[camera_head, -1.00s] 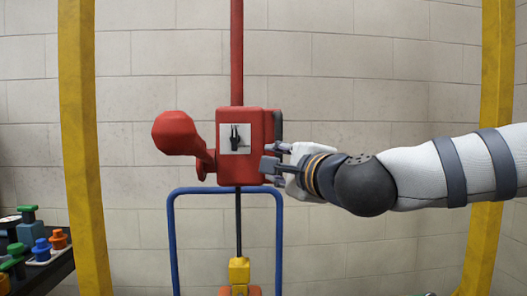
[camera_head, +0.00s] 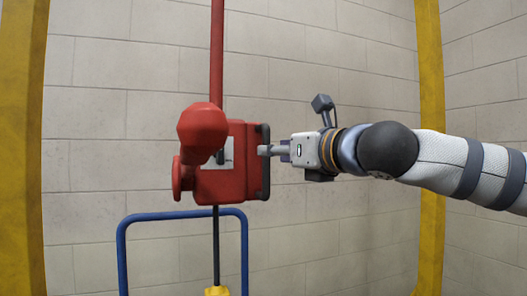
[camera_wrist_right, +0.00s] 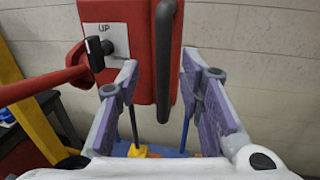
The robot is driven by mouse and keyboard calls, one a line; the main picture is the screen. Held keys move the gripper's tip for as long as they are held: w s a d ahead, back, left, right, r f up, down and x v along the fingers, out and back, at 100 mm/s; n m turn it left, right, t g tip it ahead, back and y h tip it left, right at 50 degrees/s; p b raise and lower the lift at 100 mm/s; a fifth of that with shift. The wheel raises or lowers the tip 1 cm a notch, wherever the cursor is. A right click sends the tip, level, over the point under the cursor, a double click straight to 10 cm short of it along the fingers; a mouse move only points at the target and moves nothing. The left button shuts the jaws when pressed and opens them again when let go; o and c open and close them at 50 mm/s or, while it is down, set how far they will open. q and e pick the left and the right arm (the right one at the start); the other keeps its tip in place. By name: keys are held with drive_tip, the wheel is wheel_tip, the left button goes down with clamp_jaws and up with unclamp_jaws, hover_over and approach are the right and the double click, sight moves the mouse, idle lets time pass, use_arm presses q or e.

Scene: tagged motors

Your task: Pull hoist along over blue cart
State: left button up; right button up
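The red hoist (camera_head: 228,185) hangs from a red pole. It has a dark handle (camera_head: 263,160) on its right side and a red crank (camera_head: 203,125) at its left. A white plate marked "UP" with a black switch (camera_wrist_right: 100,48) shows in the right wrist view. My right gripper (camera_head: 268,151) is at the handle. In the right wrist view its fingers (camera_wrist_right: 165,95) are apart, one on each side of the handle's lower end, with visible gaps. The blue cart (camera_head: 182,215) shows only its upright frame below the hoist; its bed is hidden. My left gripper is not in view.
Yellow posts stand at left (camera_head: 22,150) and right (camera_head: 430,150). A dark rod hangs from the hoist to a yellow part (camera_head: 216,291), in front of the blue frame. A pale block wall (camera_head: 330,235) is behind.

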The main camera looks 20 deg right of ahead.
drive_tip(key=x, duration=0.5)
drive_tip(key=shift+w+a+p, duration=0.1)
drive_tip(key=shift+p, duration=0.2)
drive_tip(key=shift+c, duration=0.4)
